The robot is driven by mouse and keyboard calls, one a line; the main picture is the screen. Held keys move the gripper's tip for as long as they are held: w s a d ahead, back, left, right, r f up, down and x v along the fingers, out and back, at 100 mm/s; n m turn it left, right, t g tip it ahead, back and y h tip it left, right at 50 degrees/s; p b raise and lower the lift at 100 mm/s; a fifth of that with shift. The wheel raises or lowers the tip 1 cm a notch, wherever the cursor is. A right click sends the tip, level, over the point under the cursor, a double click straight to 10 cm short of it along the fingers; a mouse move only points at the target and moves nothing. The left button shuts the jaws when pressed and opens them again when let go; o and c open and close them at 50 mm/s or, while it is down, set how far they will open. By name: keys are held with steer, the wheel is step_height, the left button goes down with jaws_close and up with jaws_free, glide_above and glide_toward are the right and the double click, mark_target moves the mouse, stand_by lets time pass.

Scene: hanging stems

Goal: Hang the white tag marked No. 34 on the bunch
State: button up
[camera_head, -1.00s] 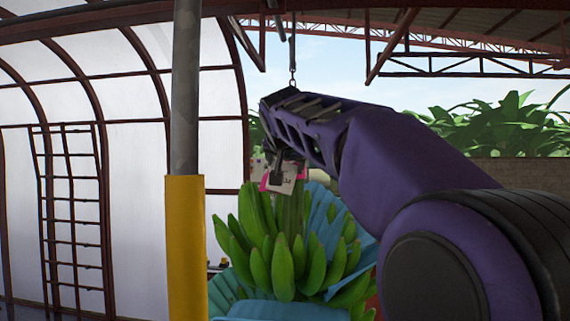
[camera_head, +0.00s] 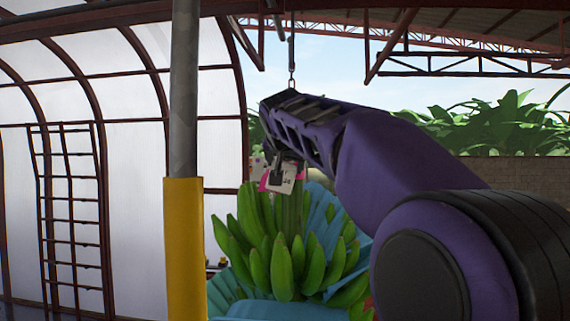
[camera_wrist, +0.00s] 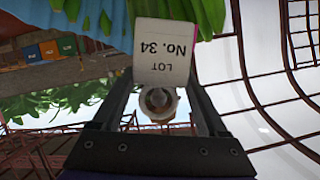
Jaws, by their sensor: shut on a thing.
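The white tag (camera_wrist: 163,52) reads LOT No. 34, upside down in the wrist view. My gripper (camera_head: 278,172) is shut on this tag, which also shows in the head view (camera_head: 288,181). A pale ring-like part (camera_wrist: 158,103) lies between my fingers in the wrist view. In the wrist view green fruit (camera_wrist: 98,16) shows beside the tag at the top. I cannot tell whether the tag touches the stem.
A pink tag edge (camera_head: 264,181) shows beside the white tag. Blue sheeting (camera_head: 330,215) wraps behind the bunch. A chain and hook (camera_head: 292,72) hang above my gripper. A grey post with a yellow sleeve (camera_head: 184,245) stands left of the bunch. Coloured bins (camera_wrist: 48,50) show in the wrist view.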

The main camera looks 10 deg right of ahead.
steer(key=shift+w+d, duration=0.2)
steer(key=shift+w, duration=0.45)
steer(key=shift+w+d, duration=0.25)
steer(key=shift+w, duration=0.35)
steer(key=shift+w+d, duration=0.2)
steer(key=shift+w, duration=0.45)
stand_by(1.4)
steer(key=shift+w+a+f, duration=0.2)
steer(key=shift+f, duration=0.15)
stand_by(0.6)
steer(key=o, duration=1.5)
steer(key=shift+s+r, duration=0.1)
steer(key=shift+s, duration=0.05)
